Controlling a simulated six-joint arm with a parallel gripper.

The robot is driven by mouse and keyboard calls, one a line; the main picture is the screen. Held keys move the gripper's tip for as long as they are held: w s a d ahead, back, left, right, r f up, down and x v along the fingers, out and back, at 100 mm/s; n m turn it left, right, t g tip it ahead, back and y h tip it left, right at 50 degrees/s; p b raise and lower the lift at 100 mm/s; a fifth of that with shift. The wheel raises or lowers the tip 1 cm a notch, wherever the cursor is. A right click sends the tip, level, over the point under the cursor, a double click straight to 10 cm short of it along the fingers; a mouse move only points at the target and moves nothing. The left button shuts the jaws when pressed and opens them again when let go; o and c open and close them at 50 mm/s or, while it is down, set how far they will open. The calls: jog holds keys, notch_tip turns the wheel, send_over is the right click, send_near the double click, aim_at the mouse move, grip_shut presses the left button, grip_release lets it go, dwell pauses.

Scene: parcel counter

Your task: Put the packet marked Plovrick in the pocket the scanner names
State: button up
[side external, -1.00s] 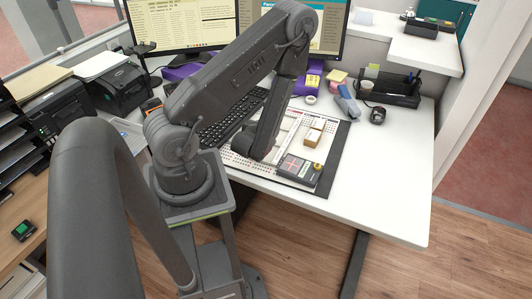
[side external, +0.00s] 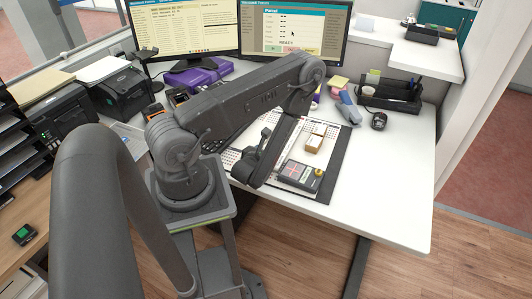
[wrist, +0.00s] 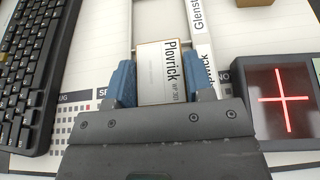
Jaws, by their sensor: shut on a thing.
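The packet marked Plovrick (wrist: 158,72) is a pale, flat card with black lettering, upright between the blue fingers in the wrist view. My gripper (wrist: 164,88) is shut on it; I cannot tell whether it touches the surface beneath. In the side view my arm hides the packet and fingers. The scanner (wrist: 282,100), a dark pad with a glowing red cross, lies right of my gripper; it also shows in the side view (side external: 298,174). The right monitor (side external: 291,30) shows a parcel window with dashes and READY.
A keyboard (wrist: 35,70) lies left of my gripper. Small cardboard boxes (side external: 315,142) stand on the mat behind the scanner. A stapler-like blue-grey item (side external: 348,111) and a black organiser (side external: 388,95) sit farther back. The white desk's right side (side external: 400,180) is clear.

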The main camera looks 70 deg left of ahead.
jog(key=shift+f, duration=0.1)
jog(key=o, duration=0.8)
jog(key=shift+c, duration=0.2)
